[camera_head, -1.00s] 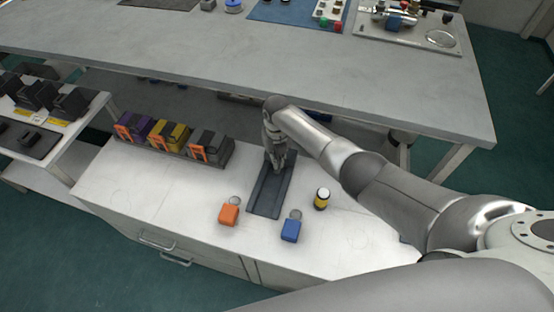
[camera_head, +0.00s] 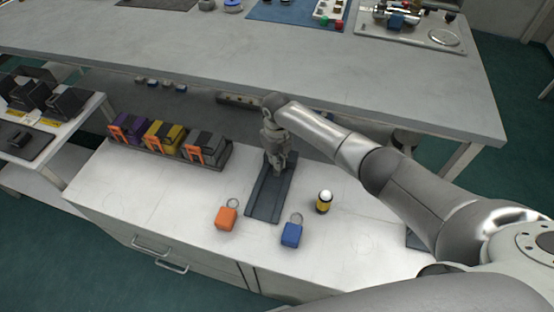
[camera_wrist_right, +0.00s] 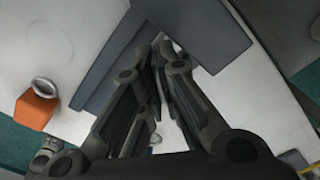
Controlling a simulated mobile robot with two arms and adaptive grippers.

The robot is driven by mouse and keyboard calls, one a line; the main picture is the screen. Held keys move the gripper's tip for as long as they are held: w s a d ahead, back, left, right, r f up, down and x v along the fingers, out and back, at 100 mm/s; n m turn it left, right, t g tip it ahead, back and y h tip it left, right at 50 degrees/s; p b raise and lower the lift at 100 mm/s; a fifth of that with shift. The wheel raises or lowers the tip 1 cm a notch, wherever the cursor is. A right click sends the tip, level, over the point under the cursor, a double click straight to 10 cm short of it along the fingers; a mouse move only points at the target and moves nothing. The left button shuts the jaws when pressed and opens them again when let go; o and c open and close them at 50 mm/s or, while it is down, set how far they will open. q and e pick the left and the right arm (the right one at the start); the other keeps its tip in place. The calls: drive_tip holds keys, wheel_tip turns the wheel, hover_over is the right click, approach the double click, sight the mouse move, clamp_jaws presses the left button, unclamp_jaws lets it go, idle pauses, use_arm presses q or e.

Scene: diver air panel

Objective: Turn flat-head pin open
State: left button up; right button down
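I cannot make out a flat-head pin in either view. My right gripper (camera_head: 279,168) points down over the far part of a dark, shallow tray (camera_head: 262,205) on the white cabinet. In the right wrist view its two fingers (camera_wrist_right: 160,48) converge at the tips and look shut, with nothing visible held between them. The tray's dark surface (camera_wrist_right: 205,30) lies beyond the fingertips. My left gripper is not in view.
Purple, yellow and grey boxes (camera_head: 165,136) sit in a rack at left. The grey bench (camera_head: 250,60) has a wide clear top.

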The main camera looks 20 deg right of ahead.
drive_tip(key=shift+s+f, duration=0.2)
drive_tip(key=shift+f, duration=0.05)
drive_tip(key=c, duration=1.7)
unclamp_jaws()
drive_tip(key=shift+o, duration=0.3)
drive_tip(key=shift+w, duration=0.15)
drive_tip(key=shift+r, duration=0.15)
wheel_tip(320, 180, up, 12)
